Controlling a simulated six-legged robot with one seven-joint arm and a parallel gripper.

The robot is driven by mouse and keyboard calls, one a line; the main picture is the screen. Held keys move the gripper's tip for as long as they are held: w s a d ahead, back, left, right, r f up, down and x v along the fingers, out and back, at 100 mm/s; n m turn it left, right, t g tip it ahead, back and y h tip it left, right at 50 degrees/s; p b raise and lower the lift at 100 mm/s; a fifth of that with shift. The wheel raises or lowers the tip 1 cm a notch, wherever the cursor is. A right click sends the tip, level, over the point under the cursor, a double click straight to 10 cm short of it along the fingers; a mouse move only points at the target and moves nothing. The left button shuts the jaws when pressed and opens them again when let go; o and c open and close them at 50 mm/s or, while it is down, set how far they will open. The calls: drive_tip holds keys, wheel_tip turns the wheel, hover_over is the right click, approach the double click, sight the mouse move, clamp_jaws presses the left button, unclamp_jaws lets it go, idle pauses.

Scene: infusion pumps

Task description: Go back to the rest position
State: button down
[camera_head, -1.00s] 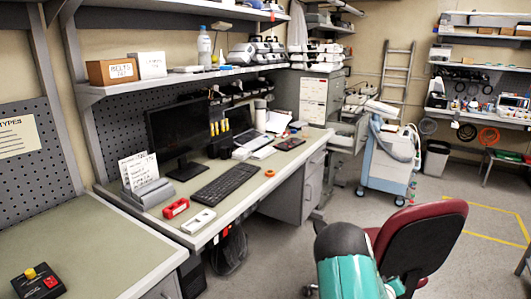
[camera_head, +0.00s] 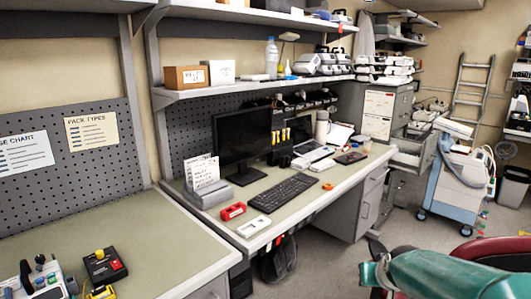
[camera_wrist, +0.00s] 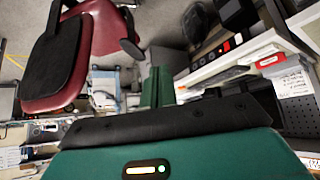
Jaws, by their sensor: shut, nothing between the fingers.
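My gripper (camera_wrist: 157,78) shows in the wrist view as green fingers beyond the dark edge of its body. The fingers are shut with nothing between them. In the head view, my teal arm (camera_head: 440,275) reaches in at the lower right, in front of the red chair and clear of the workbench (camera_head: 330,190). The gripper's fingers are hard to make out there. In the wrist view, the red chair (camera_wrist: 100,50) is at upper left and bench edges are at the right.
The bench carries a monitor (camera_head: 242,138), a keyboard (camera_head: 283,192), a red item (camera_head: 233,211) and a white item (camera_head: 254,226). A black box with a yellow button (camera_head: 104,265) sits on the left bench. A blue-white cart (camera_head: 455,190) stands at right. Floor between is open.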

drive_tip(key=s+a+r+n+y, duration=0.1)
drive_tip(key=s+a+r, duration=0.3)
drive_tip(key=s+a, duration=0.3)
drive_tip(key=shift+s+r+g, duration=0.3)
drive_tip(key=shift+s, duration=0.5)
drive_tip(key=c, duration=2)
unclamp_jaws()
drive_tip(key=shift+n+g, duration=0.4)
drive_tip(key=shift+g, duration=0.3)
drive_tip(key=s+a, duration=0.1)
drive_tip(key=s, duration=0.2)
drive_tip(key=s+a+r, duration=0.1)
drive_tip(key=s, duration=0.3)
drive_tip(key=s+a, duration=0.2)
drive_tip(key=s, duration=0.1)
drive_tip(key=shift+s+r, duration=0.2)
drive_tip(key=shift+s, duration=0.2)
drive_tip(key=o, duration=0.4)
drive_tip(key=shift+s+a, duration=0.1)
drive_tip(key=shift+s, duration=0.1)
drive_tip(key=o, duration=0.6)
drive_tip(key=c, duration=0.4)
